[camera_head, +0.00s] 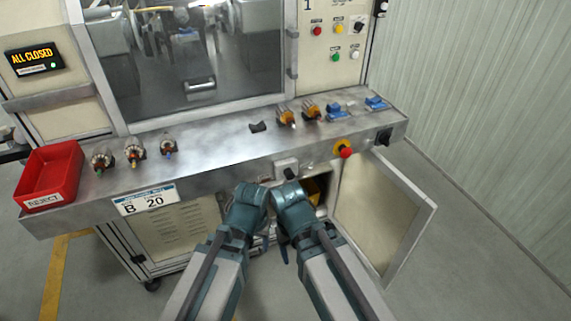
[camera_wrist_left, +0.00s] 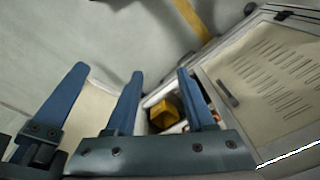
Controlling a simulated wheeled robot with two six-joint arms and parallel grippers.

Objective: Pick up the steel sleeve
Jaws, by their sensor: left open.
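I cannot make out the steel sleeve for certain in either view. My left gripper (camera_wrist_left: 158,74) is open, its two blue fingers apart with nothing seen between the tips. Beyond the fingers in the left wrist view is the open cabinet compartment, with a yellow object (camera_wrist_left: 164,113) partly hidden by a finger. In the head view, my two teal wrists are side by side in front of this compartment, and the yellow object (camera_head: 311,191) shows behind them. The right gripper's fingers are mostly hidden, so its opening cannot be told.
The open cabinet door (camera_head: 383,212) stands close right of my right arm. Above, the steel ledge (camera_head: 218,142) holds a red reject bin (camera_head: 50,174), several armatures, orange-and-grey parts and blue parts. A red stop button (camera_head: 343,148) juts from its front. Floor is free at right.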

